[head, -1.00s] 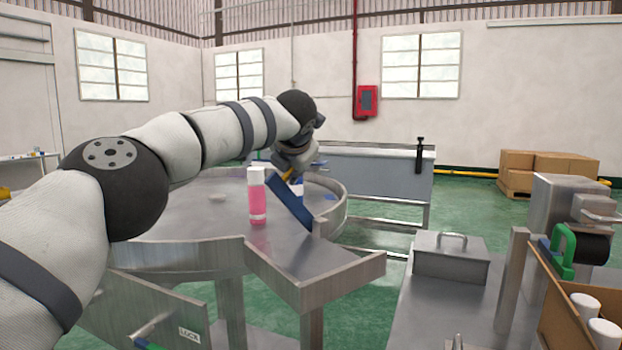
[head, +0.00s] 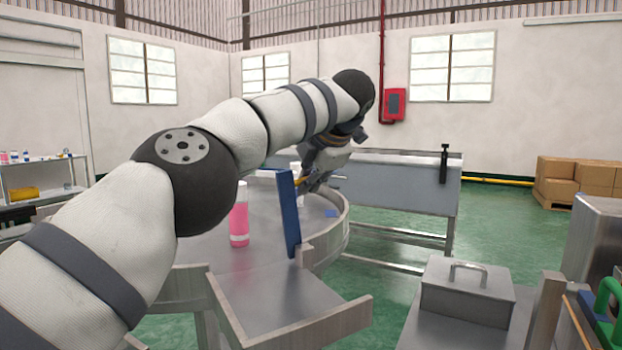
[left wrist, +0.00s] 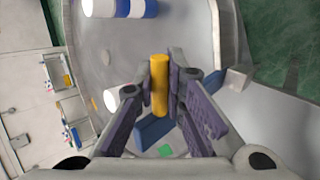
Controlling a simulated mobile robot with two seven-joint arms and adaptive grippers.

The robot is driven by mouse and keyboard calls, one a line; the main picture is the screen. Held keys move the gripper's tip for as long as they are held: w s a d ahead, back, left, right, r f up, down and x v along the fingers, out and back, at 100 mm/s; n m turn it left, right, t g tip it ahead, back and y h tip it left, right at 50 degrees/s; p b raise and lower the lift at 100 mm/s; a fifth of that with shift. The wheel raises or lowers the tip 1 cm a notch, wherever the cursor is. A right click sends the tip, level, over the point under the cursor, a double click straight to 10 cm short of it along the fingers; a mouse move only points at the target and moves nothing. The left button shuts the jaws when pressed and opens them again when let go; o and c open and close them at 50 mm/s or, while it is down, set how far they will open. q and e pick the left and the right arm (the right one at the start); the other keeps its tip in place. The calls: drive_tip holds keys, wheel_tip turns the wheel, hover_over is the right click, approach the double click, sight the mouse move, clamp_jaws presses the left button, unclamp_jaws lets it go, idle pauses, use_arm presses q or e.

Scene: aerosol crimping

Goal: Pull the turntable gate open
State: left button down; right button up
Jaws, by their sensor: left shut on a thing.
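The turntable gate is a blue panel (head: 289,214) at the rim of the round metal turntable (head: 205,254), hinged near a metal post. It stands between the turntable and the chute. Its yellow handle (left wrist: 159,98) sticks up in the left wrist view, where part of the blue panel (left wrist: 152,131) shows below. My left gripper (head: 306,182) is shut on the yellow handle, with its fingers on both sides of it. My right gripper is in neither view now.
A pink bottle (head: 239,222) stands on the turntable left of the gate. The metal chute (head: 275,290) extends towards me. A lidded metal box (head: 467,292) stands right. A grey long bin (head: 400,183) is behind. Green floor is open at the right.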

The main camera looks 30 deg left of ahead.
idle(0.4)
use_arm(q)
drive_tip(key=c, duration=1.6)
unclamp_jaws()
drive_tip(key=shift+c, duration=0.2)
drive_tip(key=v, duration=1.2)
